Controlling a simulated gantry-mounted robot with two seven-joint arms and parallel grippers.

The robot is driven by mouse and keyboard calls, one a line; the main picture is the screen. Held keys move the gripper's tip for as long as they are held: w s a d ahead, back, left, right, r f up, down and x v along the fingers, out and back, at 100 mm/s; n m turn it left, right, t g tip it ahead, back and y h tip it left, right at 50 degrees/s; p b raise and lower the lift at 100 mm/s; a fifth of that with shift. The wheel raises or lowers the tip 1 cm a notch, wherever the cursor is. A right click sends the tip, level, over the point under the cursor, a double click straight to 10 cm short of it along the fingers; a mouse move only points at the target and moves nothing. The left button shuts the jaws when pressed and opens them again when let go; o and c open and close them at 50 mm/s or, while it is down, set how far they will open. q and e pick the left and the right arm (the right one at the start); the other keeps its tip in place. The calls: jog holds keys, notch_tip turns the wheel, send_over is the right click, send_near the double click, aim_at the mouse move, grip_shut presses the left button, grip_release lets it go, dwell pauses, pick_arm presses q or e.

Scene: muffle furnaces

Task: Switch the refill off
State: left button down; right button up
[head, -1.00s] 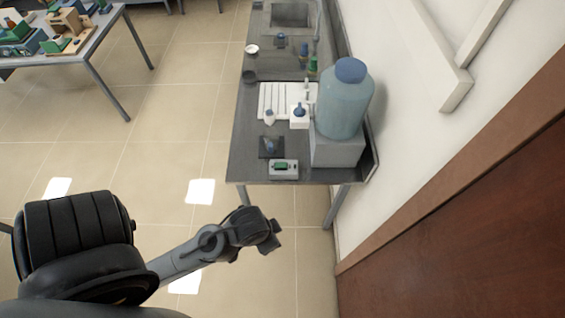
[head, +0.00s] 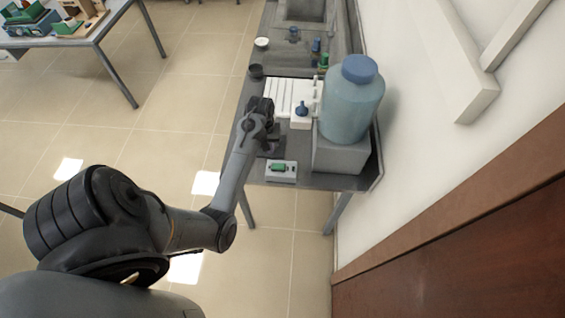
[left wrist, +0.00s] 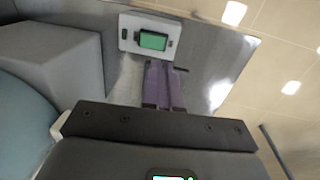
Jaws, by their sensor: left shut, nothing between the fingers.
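A white switch box with a green rocker (head: 279,167) sits near the front edge of the grey bench. It also shows in the left wrist view (left wrist: 153,41), where the rocker's face is large and green. Which way the rocker is tipped cannot be told. My left gripper (head: 271,146) hangs over the bench, just behind the box in the head view. Its fingers are shut and empty, and in the left wrist view the tips (left wrist: 159,66) show close to the box, apparently apart from it. My right gripper is not in view.
A large blue-capped water bottle (head: 351,104) stands on a grey block (head: 340,155) right of the switch box. A small white blue-topped item (head: 301,116) and a white rack (head: 283,96) stand behind. The floor left of the bench is clear.

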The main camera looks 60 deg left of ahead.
pick_arm(q)
jog(key=shift+w+r+t, duration=0.3)
jog(key=shift+w+r, duration=0.5)
jog(key=shift+w, duration=0.3)
jog(key=shift+f, duration=0.1)
jog(key=p, duration=0.1)
send_near(282, 166)
jog(key=f, duration=0.5)
jog(key=shift+w+d+f, duration=0.15)
jog(key=shift+w+d, duration=0.1)
jog(key=shift+w+d+f, duration=0.1)
jog(key=shift+f, duration=0.65)
